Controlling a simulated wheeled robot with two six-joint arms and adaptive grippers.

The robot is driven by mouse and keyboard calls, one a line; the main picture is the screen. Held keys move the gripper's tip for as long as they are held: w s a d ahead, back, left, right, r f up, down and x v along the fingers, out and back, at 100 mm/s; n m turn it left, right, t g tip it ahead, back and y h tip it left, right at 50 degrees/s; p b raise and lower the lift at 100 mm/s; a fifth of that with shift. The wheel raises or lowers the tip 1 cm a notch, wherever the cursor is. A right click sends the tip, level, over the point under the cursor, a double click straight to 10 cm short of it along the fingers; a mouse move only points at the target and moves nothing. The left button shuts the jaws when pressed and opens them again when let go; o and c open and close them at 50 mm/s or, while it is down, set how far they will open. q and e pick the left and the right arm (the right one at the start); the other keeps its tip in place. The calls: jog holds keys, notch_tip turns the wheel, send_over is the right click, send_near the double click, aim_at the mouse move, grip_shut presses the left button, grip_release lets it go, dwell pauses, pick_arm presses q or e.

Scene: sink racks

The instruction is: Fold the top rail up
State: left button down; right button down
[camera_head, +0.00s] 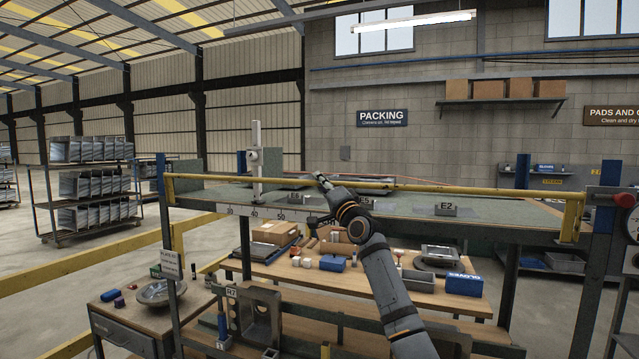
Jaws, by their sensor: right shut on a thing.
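The yellow top rail (450,187) runs across the front of the rack's upper shelf, between the left post and the right post. It sits above the shelf's front edge, with a short yellow end arm (571,218) going down at the right. My right gripper (321,179) is at the rail, left of its middle, and is shut on it. The wrist partly hides the shelf edge behind it, and the fingertips are small and hard to make out. My left gripper is not in view.
The upper shelf (400,203) carries a ruler strip, labels and an upright white gauge (256,160). Below stands a bench with a cardboard box (275,233) and blue boxes (464,283). A red knob (625,200) is on the right post.

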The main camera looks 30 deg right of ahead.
jog(key=shift+w+f, duration=0.1)
jog(key=shift+f, duration=0.25)
dwell(0.6)
jog(key=c, duration=1.6)
grip_release()
jog(key=shift+c, duration=0.2)
jog(key=shift+o, duration=1.2)
jog(key=shift+d, duration=0.1)
jog(key=shift+o, duration=0.5)
jog(key=shift+w+d, duration=0.15)
jog(key=shift+r, duration=0.1)
